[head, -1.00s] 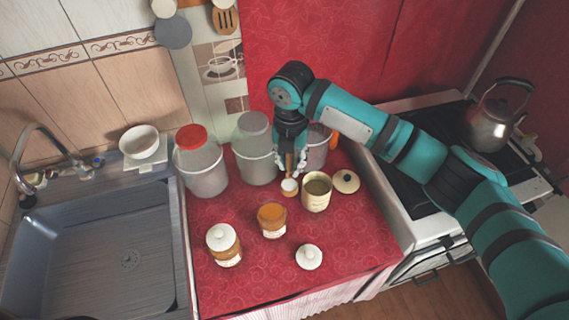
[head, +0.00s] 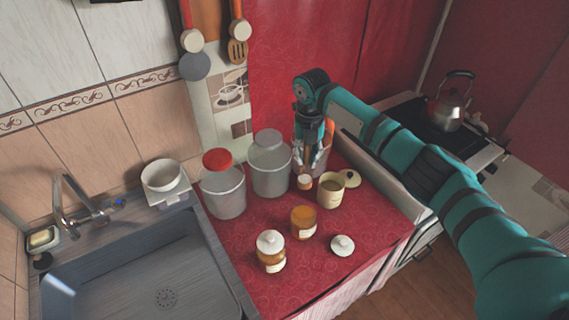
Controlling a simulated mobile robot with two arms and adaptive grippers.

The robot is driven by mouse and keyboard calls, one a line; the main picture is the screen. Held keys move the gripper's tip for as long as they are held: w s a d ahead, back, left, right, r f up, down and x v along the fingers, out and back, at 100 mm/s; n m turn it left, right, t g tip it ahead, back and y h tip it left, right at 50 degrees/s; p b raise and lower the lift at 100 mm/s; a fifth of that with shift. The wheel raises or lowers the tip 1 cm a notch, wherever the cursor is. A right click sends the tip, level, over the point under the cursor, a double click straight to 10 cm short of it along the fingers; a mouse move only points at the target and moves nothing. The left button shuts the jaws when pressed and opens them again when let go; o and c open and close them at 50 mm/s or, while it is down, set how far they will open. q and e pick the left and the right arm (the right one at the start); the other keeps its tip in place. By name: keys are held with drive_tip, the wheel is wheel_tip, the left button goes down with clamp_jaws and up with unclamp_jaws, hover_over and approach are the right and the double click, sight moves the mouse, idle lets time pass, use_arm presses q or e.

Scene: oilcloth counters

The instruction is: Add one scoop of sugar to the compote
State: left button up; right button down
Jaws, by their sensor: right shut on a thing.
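My right gripper (head: 310,158) points down over the back of the red counter, shut on a thin handle. A small scoop (head: 304,182) with a pale top shows below it, left of an open cream canister (head: 330,192); whether it touches the counter is unclear. The canister's contents look dull brown. Its cream lid (head: 350,178) lies to its right. In front stands an open jar with orange-brown contents (head: 303,223), and left of it a similar jar with a white lid (head: 270,252). I cannot tell which vessel holds the sugar or the compote. My left gripper is out of view.
A red-lidded container (head: 223,190) and a grey-lidded one (head: 269,165) stand at the back left. A pale vessel (head: 322,163) is partly hidden behind my gripper. A loose white lid (head: 342,245) lies in front. The sink (head: 150,285) is left, the stove with kettle (head: 447,108) right.

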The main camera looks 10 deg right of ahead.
drive_tip(key=shift+d+f, duration=0.3)
drive_tip(key=shift+d, duration=0.05)
drive_tip(key=shift+d+f, duration=0.5)
drive_tip(key=shift+f, duration=0.2)
drive_tip(key=shift+s+a+f+t, duration=0.2)
drive_tip(key=shift+s+f+t, duration=0.2)
drive_tip(key=shift+s+f, duration=0.25)
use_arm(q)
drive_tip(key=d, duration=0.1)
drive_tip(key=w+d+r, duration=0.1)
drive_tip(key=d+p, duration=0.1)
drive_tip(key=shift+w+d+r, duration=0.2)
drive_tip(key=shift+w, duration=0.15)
use_arm(e)
drive_tip(key=s+a+t, duration=0.1)
drive_tip(key=s+a+f+t+h, duration=0.1)
drive_tip(key=s, duration=0.1)
drive_tip(key=s+f+t+h, duration=0.1)
drive_tip(key=s+t, duration=0.1)
drive_tip(key=shift+a+f, duration=0.15)
drive_tip(key=shift+a, duration=0.25)
drive_tip(key=shift+w, duration=0.1)
